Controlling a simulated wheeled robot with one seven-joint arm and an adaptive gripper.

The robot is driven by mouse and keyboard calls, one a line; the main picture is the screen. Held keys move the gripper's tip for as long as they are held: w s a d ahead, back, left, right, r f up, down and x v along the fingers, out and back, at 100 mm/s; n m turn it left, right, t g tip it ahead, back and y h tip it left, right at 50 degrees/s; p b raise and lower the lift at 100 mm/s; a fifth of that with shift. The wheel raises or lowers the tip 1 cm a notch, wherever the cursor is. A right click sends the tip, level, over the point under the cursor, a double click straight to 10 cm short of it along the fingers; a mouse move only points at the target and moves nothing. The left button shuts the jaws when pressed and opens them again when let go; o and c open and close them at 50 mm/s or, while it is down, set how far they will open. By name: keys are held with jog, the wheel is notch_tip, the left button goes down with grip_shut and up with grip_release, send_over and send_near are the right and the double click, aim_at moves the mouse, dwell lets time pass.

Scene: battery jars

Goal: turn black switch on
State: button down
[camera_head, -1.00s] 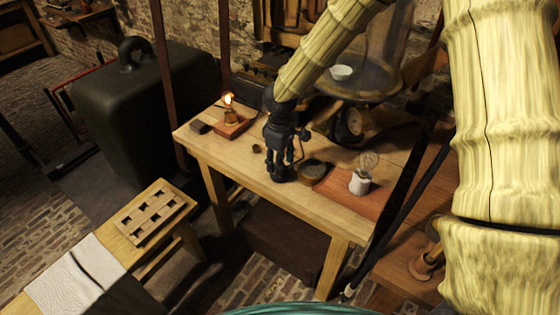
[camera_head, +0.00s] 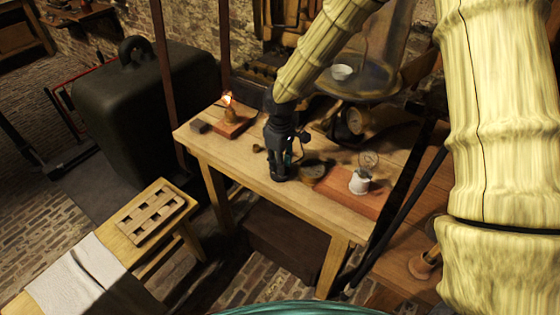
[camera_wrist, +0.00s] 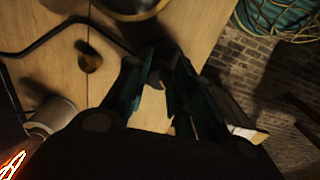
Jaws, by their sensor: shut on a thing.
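My gripper (camera_head: 280,174) points down at the front part of the wooden table (camera_head: 235,165). In the wrist view its fingers (camera_wrist: 167,65) are close together around a dark thing at their tips. This appears to be the black switch, mostly hidden by the dark fingers, and its position cannot be read. A lit lamp (camera_head: 228,108) stands on a wooden base at the table's left. A bulb (camera_head: 369,160) in a white holder (camera_head: 360,183) stands at the right and looks unlit.
A dark round disc (camera_head: 314,169) lies just right of my gripper. A small brass knob (camera_head: 257,148) is to its left, and a small dark block (camera_head: 199,127) lies near the lit lamp. A round gauge (camera_head: 355,121) and a glass vessel (camera_head: 383,50) stand behind.

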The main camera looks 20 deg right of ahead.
dwell(0.3)
jog(key=c, duration=1.2)
grip_release()
notch_tip(320, 180, up, 12)
